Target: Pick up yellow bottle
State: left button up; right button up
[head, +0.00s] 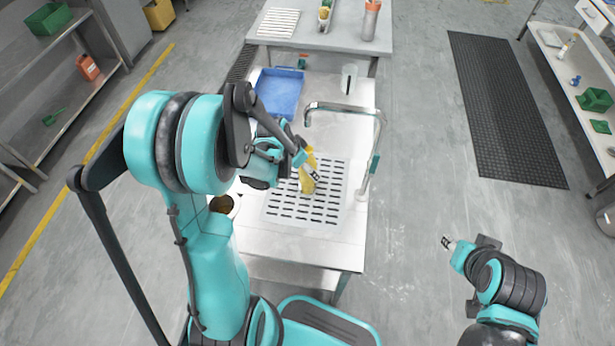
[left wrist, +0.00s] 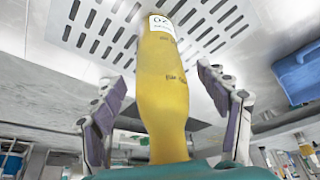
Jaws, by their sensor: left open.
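The yellow bottle (head: 308,184) stands on the slotted drain plate (head: 272,207) of the steel sink table, partly hidden by my left gripper (head: 303,168) in the head view. In the left wrist view the bottle (left wrist: 163,90) has a white label near one end and dark writing. My left gripper (left wrist: 166,112) is open, with one finger on each side of the bottle and a visible gap to each. My right gripper (head: 449,243) is over the floor, right of the table; its fingers are too small to judge.
A round brown-topped item (head: 222,204) is partly hidden by my arm.

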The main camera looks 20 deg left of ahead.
pick_arm(q)
jog(key=shift+w+d+f+b, duration=0.25)
jog(key=shift+w+f+b, duration=0.1)
jog(key=shift+w+f, duration=0.25)
grip_shut()
